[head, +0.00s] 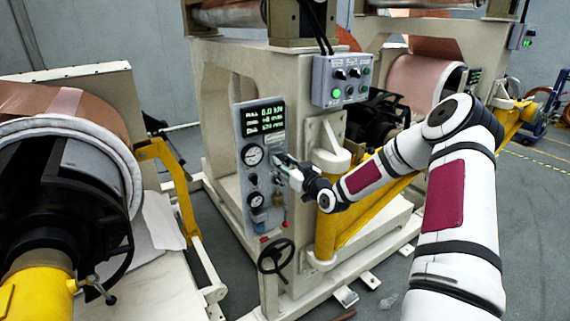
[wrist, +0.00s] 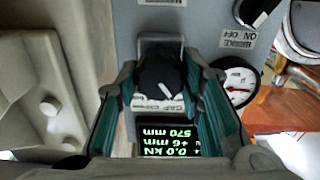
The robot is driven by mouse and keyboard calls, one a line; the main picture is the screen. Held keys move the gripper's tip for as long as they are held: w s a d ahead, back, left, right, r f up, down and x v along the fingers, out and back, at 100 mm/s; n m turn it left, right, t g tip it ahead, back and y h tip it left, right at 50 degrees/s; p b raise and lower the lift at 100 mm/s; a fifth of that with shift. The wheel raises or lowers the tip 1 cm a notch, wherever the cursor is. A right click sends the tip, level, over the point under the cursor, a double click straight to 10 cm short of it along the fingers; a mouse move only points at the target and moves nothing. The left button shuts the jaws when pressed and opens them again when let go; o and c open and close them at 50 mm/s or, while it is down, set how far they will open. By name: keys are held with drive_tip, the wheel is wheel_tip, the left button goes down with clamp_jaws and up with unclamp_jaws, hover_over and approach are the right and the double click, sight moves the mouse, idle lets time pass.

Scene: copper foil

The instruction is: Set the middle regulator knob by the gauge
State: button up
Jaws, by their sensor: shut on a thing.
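My gripper (head: 280,163) is at the right side of the grey control panel (head: 243,128) in the head view. In the wrist view my gripper (wrist: 160,68) has its two green-padded fingers on either side of a black knob (wrist: 160,78) and is shut on it. A pale label plate lies by the knob, its text upside down and partly hidden. Beside the knob is a round white gauge (wrist: 237,86), partly behind a finger; it also shows in the head view (head: 251,154). Its reading is too small to tell. I cannot tell whether this knob is the middle one.
A green-lit display (head: 264,117) reads 0.0 kN on its top line. A black switch (wrist: 254,10) with an ON/OFF label and a lower gauge (head: 256,200) are nearby. A black handwheel (head: 276,256) sits below. A yellow post (head: 326,232) stands close under my arm.

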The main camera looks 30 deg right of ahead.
drive_tip(key=shift+m, duration=0.3)
drive_tip(key=m+p, duration=0.1)
drive_tip(key=m, duration=0.1)
drive_tip(key=shift+m, duration=0.3)
drive_tip(key=shift+d+m+p, duration=0.1)
drive_tip(key=shift+m+p, duration=0.45)
drive_tip(key=shift+m, duration=1.25)
drive_tip(key=o, duration=1.1)
drive_tip(key=shift+o, duration=0.2)
drive_tip(key=s, duration=1.2)
drive_tip(key=shift+d, duration=0.2)
